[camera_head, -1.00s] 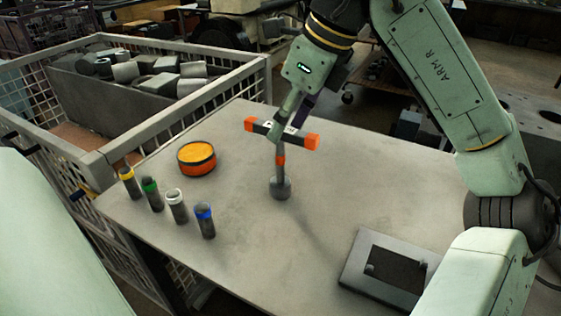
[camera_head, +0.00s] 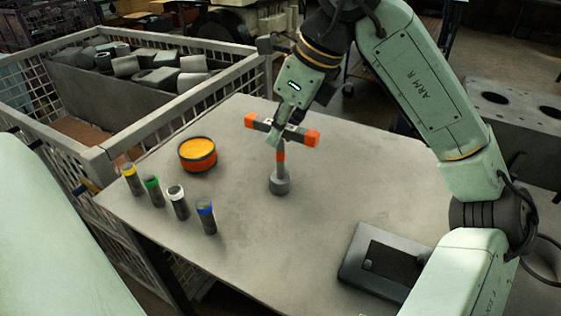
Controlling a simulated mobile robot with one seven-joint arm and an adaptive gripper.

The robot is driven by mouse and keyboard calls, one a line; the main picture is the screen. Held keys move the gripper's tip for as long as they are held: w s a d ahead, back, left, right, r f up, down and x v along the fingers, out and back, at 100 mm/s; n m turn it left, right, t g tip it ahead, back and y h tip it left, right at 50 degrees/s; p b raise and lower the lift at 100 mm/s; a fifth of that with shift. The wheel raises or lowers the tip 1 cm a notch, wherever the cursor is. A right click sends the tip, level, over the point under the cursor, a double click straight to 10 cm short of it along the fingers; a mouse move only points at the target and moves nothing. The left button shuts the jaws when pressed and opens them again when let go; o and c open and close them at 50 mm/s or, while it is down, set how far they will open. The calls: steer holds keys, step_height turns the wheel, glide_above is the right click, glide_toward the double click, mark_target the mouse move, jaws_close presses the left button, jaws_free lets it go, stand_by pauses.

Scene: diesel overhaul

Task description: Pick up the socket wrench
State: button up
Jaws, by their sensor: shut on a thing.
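The socket wrench (camera_head: 281,158) is a T-shaped tool with a dark crossbar, orange ends, an orange band on its shaft and a grey socket at the bottom. It is upright over the middle of the table. My gripper (camera_head: 280,133) is shut on its crossbar from above, near the middle. One finger hides part of the bar. I cannot tell whether the socket end touches the table or hangs just above it.
Several dark cylinders with coloured bands (camera_head: 178,202) stand along the table's left edge. An orange round tin (camera_head: 197,154) is behind them. A dark flat box (camera_head: 388,262) lies at the front right. A mesh crate (camera_head: 180,119) of metal parts borders the left. The table's middle right is clear.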

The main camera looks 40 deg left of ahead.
jaws_close()
steer(key=shift+r, duration=0.1)
stand_by(0.4)
steer(key=shift+r+b, duration=0.4)
steer(key=shift+r, duration=0.4)
steer(key=shift+s+d+r+b, duration=0.15)
steer(key=shift+r+b, duration=0.35)
steer(key=shift+r, duration=0.35)
steer(key=s+d+r+b, duration=0.1)
steer(key=s+d+b, duration=0.3)
steer(key=s+d, duration=0.7)
steer(key=shift+r, duration=0.3)
steer(key=shift+o, duration=0.6)
jaws_free()
jaws_close()
